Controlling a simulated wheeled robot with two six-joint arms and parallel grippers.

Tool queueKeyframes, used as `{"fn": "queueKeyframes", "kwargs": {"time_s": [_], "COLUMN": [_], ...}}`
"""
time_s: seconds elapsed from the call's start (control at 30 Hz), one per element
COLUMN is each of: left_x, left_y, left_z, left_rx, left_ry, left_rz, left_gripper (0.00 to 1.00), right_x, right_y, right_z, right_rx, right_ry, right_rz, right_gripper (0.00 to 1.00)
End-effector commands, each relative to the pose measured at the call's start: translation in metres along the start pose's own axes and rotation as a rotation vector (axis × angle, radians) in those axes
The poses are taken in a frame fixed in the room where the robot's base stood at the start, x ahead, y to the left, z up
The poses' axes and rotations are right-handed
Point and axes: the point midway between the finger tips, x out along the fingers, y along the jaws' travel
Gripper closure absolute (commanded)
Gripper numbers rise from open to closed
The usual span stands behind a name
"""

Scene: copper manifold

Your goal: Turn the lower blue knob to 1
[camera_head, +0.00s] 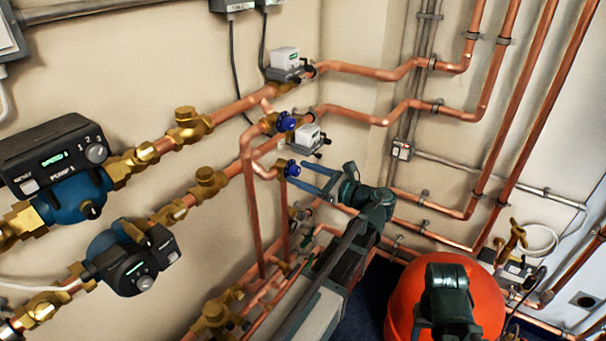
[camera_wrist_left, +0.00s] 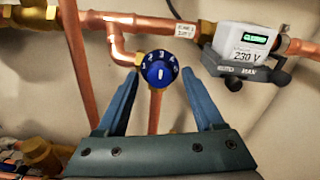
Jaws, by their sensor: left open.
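The lower blue knob (camera_head: 291,168) sits on a brass valve on the lower copper branch. In the left wrist view the knob (camera_wrist_left: 160,70) faces me, with white numerals around its upper face and a white mark in its middle. I cannot tell its setting for sure. My left gripper (camera_head: 299,173) is open, its two blue-grey fingers pointing at the knob. In the left wrist view the left gripper (camera_wrist_left: 160,76) has one finger on each side of the knob, with visible gaps. I cannot tell whether the fingertips reach its depth. The upper blue knob (camera_head: 286,121) is above it.
A white 230 V actuator (camera_wrist_left: 248,50) is right of the knob, close to the right finger; it also shows in the head view (camera_head: 308,137). Another actuator (camera_head: 285,61) is higher. Copper pipes (camera_head: 250,205) run below. A red tank (camera_head: 410,285) stands at lower right.

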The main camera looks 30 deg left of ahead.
Motion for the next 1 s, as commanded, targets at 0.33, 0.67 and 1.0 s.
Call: {"fn": "queueKeyframes", "kwargs": {"time_s": [0.33,0.67,1.0], "left_x": [0.0017,0.0015,0.0015], "left_y": [0.0001,0.0001,0.0002], "left_z": [0.0000,0.0000,0.0000], "left_rx": [0.000,0.000,-0.023], "left_ry": [0.000,0.000,0.000], "left_rz": [0.000,0.001,0.001], "left_gripper": [0.38,0.97,1.00], "right_x": [0.0000,0.0000,0.0000], "right_y": [0.0000,0.0000,0.0000], "right_z": [0.0000,0.0000,0.0000], "right_rx": [0.000,0.000,0.000], "right_ry": [0.000,0.000,0.000], "right_rz": [0.000,0.000,0.000], "right_gripper": [0.50,0.50,0.50]}}
